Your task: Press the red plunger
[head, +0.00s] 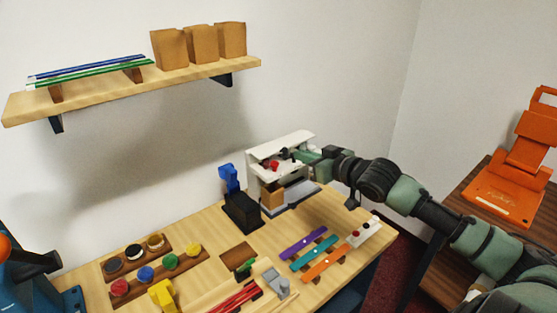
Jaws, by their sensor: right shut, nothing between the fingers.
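A red plunger (272,166) shows inside a white open-fronted housing (262,154) at the back of the counter, below its top panel. My right gripper (290,155) reaches in from the right, with its fingers shut and empty. Its fingertips are at the housing, just right of and slightly above the red part. They look close to it, but I cannot tell whether they touch it. The dark fingertips and the small red parts blend together there. My left gripper is not in view.
A wooden block (271,196) sits under the plunger. A black box with a blue item (230,179) stands left of the housing. Colored strips (302,242), red sticks (235,299) and a rack of colored pots (186,255) lie in front. A shelf (190,73) hangs above.

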